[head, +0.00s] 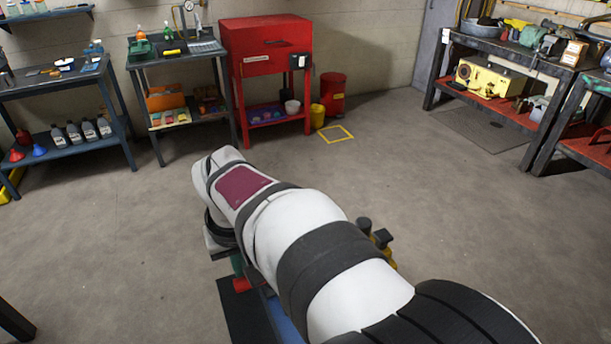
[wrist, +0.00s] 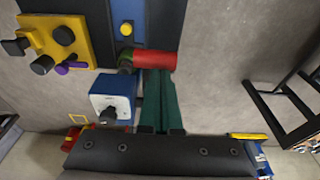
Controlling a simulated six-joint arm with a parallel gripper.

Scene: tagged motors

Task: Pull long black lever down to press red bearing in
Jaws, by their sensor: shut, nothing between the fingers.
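My gripper (wrist: 157,72) shows in the wrist view as two dark green fingers, shut together with nothing between them. Their tips are at a red cylinder (wrist: 155,61) lying across the picture; I cannot tell whether they touch it. A green part and a dark part sit at the cylinder's left end. I cannot tell whether this cylinder is the red bearing. No long black lever can be made out clearly. In the head view my arm hides most of the work area; a bit of red (head: 241,284) shows just below the green fingers (head: 237,265).
A blue box with a white face and dark shaft (wrist: 112,98) stands left of the fingers. A yellow plate (wrist: 75,25) carries black knobs and a purple piece. A yellow button (wrist: 126,29) sits on a blue strip. A red cabinet (head: 266,65) and benches stand far back.

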